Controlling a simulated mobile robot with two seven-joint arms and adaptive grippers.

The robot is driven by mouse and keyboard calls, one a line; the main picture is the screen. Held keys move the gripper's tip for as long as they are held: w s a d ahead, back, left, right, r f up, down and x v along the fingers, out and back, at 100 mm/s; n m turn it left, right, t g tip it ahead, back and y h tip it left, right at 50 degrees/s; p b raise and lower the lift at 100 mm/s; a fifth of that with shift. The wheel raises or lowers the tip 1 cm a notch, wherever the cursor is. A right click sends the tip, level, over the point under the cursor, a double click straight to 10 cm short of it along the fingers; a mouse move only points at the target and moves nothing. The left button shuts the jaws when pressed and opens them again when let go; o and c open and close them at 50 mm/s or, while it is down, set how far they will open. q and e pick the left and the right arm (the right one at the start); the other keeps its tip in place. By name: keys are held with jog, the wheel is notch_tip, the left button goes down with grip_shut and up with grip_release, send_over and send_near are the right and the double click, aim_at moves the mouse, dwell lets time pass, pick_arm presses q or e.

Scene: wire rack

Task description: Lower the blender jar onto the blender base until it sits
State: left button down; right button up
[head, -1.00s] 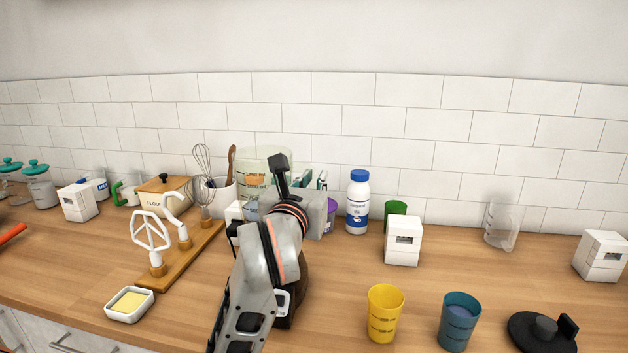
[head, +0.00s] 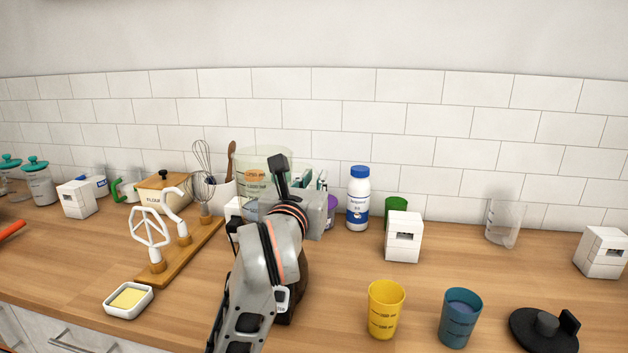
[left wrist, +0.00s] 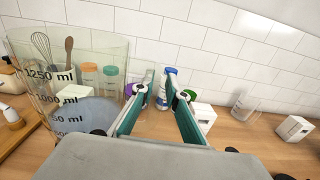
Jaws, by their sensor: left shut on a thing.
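The blender jar (head: 262,163) is clear, faintly green, with black volume marks. It stands upright behind my left arm, its lower part hidden. In the left wrist view the jar (left wrist: 110,60) fills the left side, beside the fingers. My left gripper (head: 314,181) is shut on the jar, at its right side; the gripped part is hard to make out. The gripper also shows in the left wrist view (left wrist: 163,92). A dark brown body (head: 304,268), probably the blender base, shows partly behind my forearm. Whether jar and base touch is hidden. My right gripper is out of view.
A white bottle with a blue cap (head: 358,205) and a white block-like box (head: 403,240) stand to the right. A yellow cup (head: 385,312), a teal cup (head: 459,318) and a black lid (head: 530,335) are in front. A wooden board with beaters (head: 200,240) lies left.

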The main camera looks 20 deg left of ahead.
pick_arm(q)
jog(key=shift+f, duration=0.15)
dwell(0.8)
jog(key=c, duration=1.9)
grip_release()
jog(key=shift+f, duration=0.3)
jog(key=o, duration=1.2)
jog(key=shift+d+r, duration=0.1)
jog(key=o, duration=0.6)
jog(key=shift+c, duration=0.2)
jog(key=shift+s, duration=0.1)
